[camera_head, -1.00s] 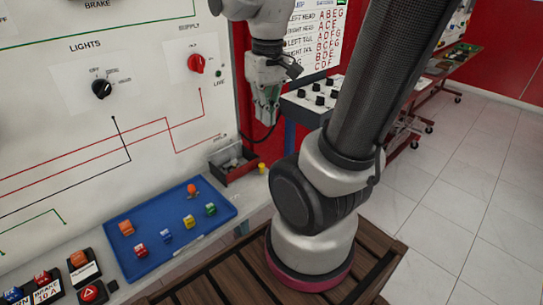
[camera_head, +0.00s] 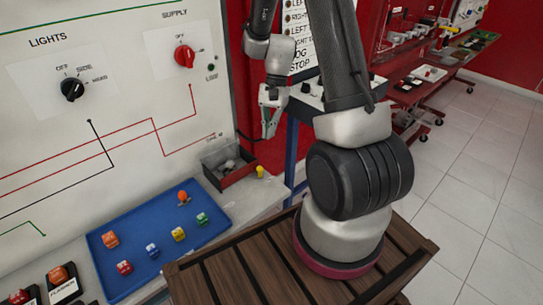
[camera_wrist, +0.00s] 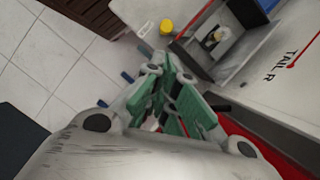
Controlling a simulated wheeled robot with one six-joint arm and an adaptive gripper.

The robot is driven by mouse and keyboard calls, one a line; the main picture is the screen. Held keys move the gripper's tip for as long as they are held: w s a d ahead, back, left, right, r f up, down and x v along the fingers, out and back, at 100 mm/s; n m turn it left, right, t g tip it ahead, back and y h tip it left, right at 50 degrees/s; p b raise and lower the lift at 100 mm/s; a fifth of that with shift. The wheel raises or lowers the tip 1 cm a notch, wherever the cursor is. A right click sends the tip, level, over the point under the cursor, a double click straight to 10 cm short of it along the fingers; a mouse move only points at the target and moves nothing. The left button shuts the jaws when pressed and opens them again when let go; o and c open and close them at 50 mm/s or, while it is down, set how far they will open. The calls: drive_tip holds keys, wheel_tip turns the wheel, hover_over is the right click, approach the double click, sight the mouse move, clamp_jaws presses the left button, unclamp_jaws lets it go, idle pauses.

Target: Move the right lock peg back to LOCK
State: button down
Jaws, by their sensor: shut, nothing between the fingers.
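My gripper (camera_head: 269,131) hangs in the air right of the panel's edge, above and right of the dark open box. Its fingers are shut and empty; its green-sided fingers also show in the wrist view (camera_wrist: 166,80). A small yellow peg-like piece (camera_head: 260,171) stands beside the box, below my gripper. It also shows in the wrist view (camera_wrist: 166,26), beyond the fingertips and apart from them. I cannot tell whether it is the right lock peg. No LOCK marking can be read.
The dark box (camera_head: 238,177) holds small parts. A blue tray (camera_head: 140,266) with several coloured pieces lies on the bench. The upright panel (camera_head: 110,110) carries a black knob (camera_head: 72,88) and a red knob (camera_head: 184,56). A slatted wooden surface (camera_head: 225,281) is in front.

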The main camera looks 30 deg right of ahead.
drive_tip(key=shift+d, duration=0.15)
drive_tip(key=x, duration=1)
